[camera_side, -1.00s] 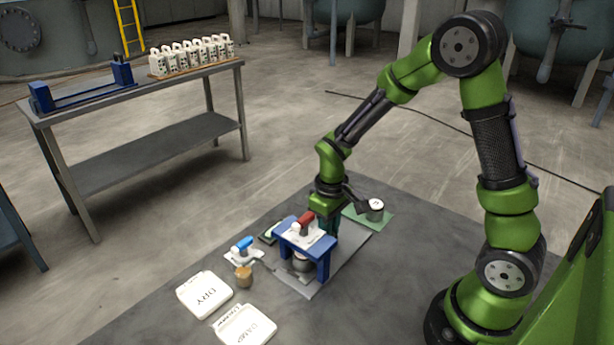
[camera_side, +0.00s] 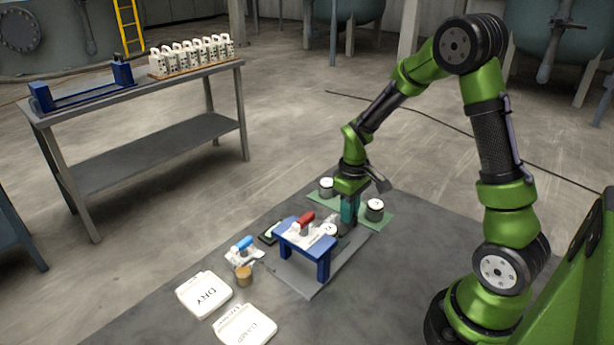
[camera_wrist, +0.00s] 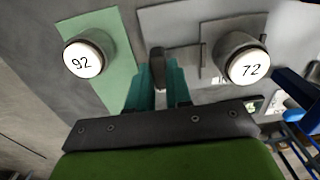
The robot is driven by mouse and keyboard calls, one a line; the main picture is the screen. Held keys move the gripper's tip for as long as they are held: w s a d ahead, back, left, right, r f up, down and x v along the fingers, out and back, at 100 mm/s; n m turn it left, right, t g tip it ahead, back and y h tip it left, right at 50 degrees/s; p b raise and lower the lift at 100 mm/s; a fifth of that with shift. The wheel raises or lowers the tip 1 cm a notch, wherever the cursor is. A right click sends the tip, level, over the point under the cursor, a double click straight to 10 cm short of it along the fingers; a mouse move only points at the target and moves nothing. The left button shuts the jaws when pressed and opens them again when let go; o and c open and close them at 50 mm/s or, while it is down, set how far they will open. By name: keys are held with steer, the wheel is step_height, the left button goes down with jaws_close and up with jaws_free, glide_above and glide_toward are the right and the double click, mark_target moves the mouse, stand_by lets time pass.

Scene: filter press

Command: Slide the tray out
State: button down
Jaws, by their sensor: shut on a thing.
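The grey tray (camera_wrist: 190,60) has a dark upright handle (camera_wrist: 157,62) in the wrist view. A metal cylinder with a white top marked 72 (camera_wrist: 243,66) stands on the tray. My gripper (camera_wrist: 159,84) has its teal fingers shut on the handle. In the side view my gripper (camera_side: 349,214) is low, just behind the blue stand (camera_side: 307,245). The cylinder (camera_side: 328,230) also shows there, at the stand's back edge and partly hidden by it. The tray itself is mostly hidden in the side view.
Dry (camera_side: 204,294) and damp (camera_side: 245,326) trays lie in front.

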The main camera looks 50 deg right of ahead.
steer(key=c, duration=1.1)
jaws_free()
steer(key=shift+d, duration=0.4)
steer(key=shift+o, duration=0.3)
steer(key=shift+a, duration=0.1)
steer(key=shift+r, duration=0.1)
step_height(320, 180, up, 17)
